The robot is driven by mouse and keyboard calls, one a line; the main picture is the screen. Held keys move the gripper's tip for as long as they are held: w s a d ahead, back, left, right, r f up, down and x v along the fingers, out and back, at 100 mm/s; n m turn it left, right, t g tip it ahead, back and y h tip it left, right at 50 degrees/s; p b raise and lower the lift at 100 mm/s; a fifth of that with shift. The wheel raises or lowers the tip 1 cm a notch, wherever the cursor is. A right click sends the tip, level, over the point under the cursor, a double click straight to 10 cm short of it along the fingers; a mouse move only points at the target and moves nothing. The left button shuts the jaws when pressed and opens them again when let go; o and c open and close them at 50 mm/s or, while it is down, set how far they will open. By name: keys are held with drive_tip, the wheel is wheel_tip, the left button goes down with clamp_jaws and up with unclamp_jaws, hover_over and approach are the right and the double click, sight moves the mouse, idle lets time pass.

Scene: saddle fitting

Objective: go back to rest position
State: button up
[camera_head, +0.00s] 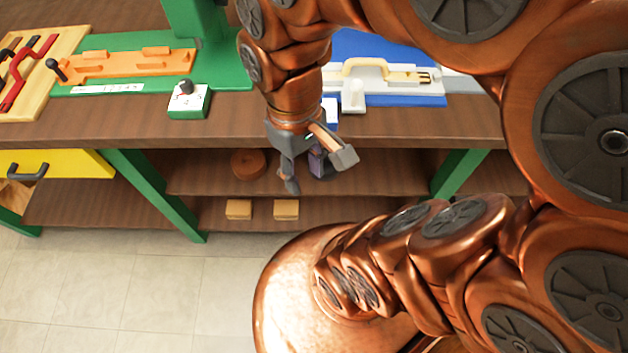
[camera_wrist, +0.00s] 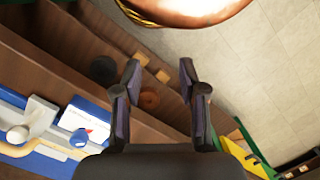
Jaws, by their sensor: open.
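My gripper (camera_head: 318,172) hangs at the end of my copper-coloured arm, in front of the workbench's front edge in the head view. Its fingers are spread and point down, with nothing between them. In the wrist view my gripper (camera_wrist: 158,75) also shows two fingers apart. Behind and below the fingers there are the bench's lower shelves and the tiled floor. The gripper touches no object that I can see.
The wooden workbench (camera_head: 400,130) carries a green station (camera_head: 110,45), a white box with a knob (camera_head: 188,102) and a blue board (camera_head: 395,98) with a cream handle. Lower shelves hold two small blocks (camera_head: 238,209) and a round brown piece (camera_head: 248,163). A yellow drawer (camera_head: 85,163) is at left. Floor in front is clear.

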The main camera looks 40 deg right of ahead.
drive_tip(key=shift+s+d+f+m, duration=0.1)
drive_tip(key=shift+s+f+m, duration=0.2)
drive_tip(key=shift+s+f, duration=0.25)
drive_tip(key=shift+s+d+f+m, duration=0.1)
drive_tip(key=shift+s+f+m, duration=0.2)
drive_tip(key=shift+s, duration=0.3)
wheel_tip(320, 180, up, 6)
drive_tip(key=p, duration=0.6)
